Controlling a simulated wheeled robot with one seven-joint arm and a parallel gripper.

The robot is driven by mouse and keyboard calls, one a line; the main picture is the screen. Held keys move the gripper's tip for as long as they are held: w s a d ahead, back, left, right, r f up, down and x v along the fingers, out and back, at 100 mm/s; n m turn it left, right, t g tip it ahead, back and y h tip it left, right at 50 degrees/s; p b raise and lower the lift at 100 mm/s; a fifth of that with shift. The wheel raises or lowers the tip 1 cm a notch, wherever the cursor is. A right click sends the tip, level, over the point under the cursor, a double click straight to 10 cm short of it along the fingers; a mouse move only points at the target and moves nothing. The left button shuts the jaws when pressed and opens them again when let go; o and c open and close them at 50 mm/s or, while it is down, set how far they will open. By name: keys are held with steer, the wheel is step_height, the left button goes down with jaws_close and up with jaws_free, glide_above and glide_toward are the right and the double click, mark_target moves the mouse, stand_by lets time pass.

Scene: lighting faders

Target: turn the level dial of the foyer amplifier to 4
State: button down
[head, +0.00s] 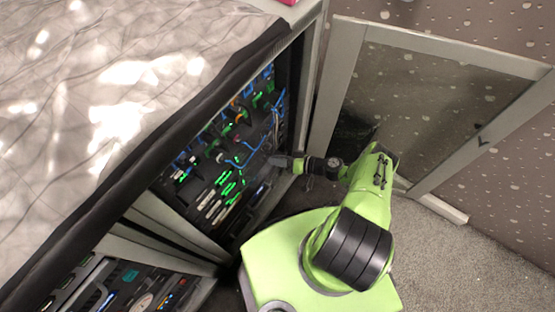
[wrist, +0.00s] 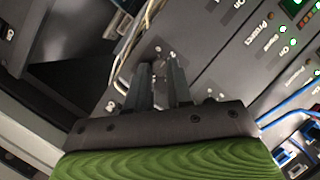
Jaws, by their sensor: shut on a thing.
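My gripper (head: 279,161) reaches through the open cabinet front to the equipment panel in the head view. In the wrist view my gripper (wrist: 160,68) has its two dark fingers against a dark grey panel (wrist: 213,62), with a narrow gap between them. They are shut on a small knob, which I take to be the level dial (wrist: 159,70); only a little of it shows between the fingertips. Its pointer and scale are hidden or too small to read, so I cannot tell its setting. The foyer amplifier's name is not readable.
The cabinet door (head: 440,100) with its glass pane stands open at the right. Lit green faders (head: 222,187) and blue cables sit in the rack left of my gripper. Pale cables (wrist: 130,45) hang close beside the fingers. A cloth-covered top (head: 110,100) lies above the rack.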

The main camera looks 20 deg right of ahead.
steer(key=shift+m, duration=0.3)
stand_by(0.4)
steer(key=c, duration=1)
jaws_free()
steer(key=shift+d, duration=0.1)
steer(key=v, duration=1.5)
steer(key=shift+s+d+f+p, duration=0.1)
steer(key=shift+s+d+p, duration=0.05)
steer(key=shift+d+p, duration=0.2)
